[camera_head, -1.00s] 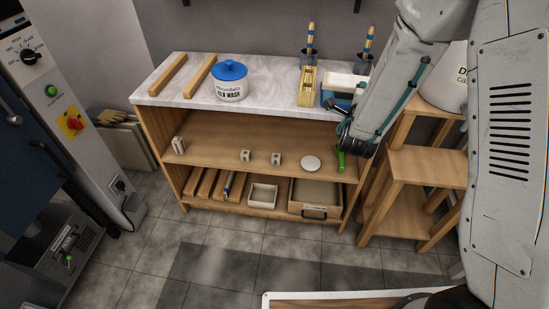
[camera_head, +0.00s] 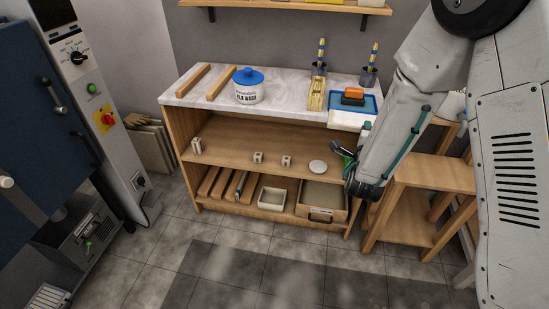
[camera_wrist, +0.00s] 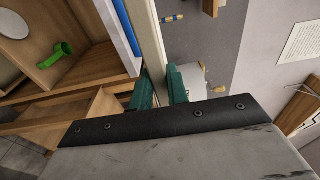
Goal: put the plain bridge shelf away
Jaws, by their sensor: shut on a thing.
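My gripper (camera_wrist: 160,86) is shut on a pale flat slab, likely the plain bridge shelf (camera_wrist: 146,28). The wrist view shows the slab edge-on as a cream strip running up from between the teal fingers. In the head view the white slab (camera_head: 347,121) shows at the front right edge of the marble counter, in front of the blue tray (camera_head: 367,104). I cannot tell whether it touches the counter. My arm hides much of the gripper in the head view.
Two wooden battens (camera_head: 222,82) and a lidded wash jar (camera_head: 249,88) stand on the counter (camera_head: 285,97). Small posts (camera_head: 258,157), a white disc (camera_head: 318,167) and a green tool (camera_wrist: 57,55) lie on the shelf below. A wooden stand (camera_head: 437,172) is at right. Floor in front is clear.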

